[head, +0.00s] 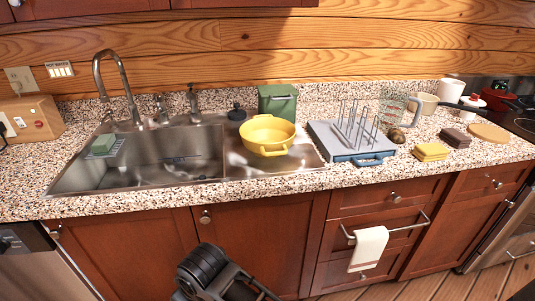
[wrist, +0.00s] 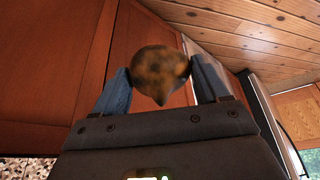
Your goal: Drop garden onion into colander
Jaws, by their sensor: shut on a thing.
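In the wrist view, my gripper (wrist: 162,78) is shut on the garden onion (wrist: 160,70), a round, mottled brown thing with a pointed tip. A blue finger presses on each side of it. The yellow colander (head: 267,135), with two handles, stands at the right part of the sink in the head view. Part of my arm shows low in front of the cabinets in the head view, below and to the left of the colander. My fingers and the onion cannot be made out there.
The sink (head: 165,160) is left of the colander, with a tall faucet (head: 118,85) behind. A green bin (head: 278,102) stands behind the colander. A dish rack (head: 350,138), a glass jug (head: 392,107) and a small brown round thing (head: 396,136) are to the right.

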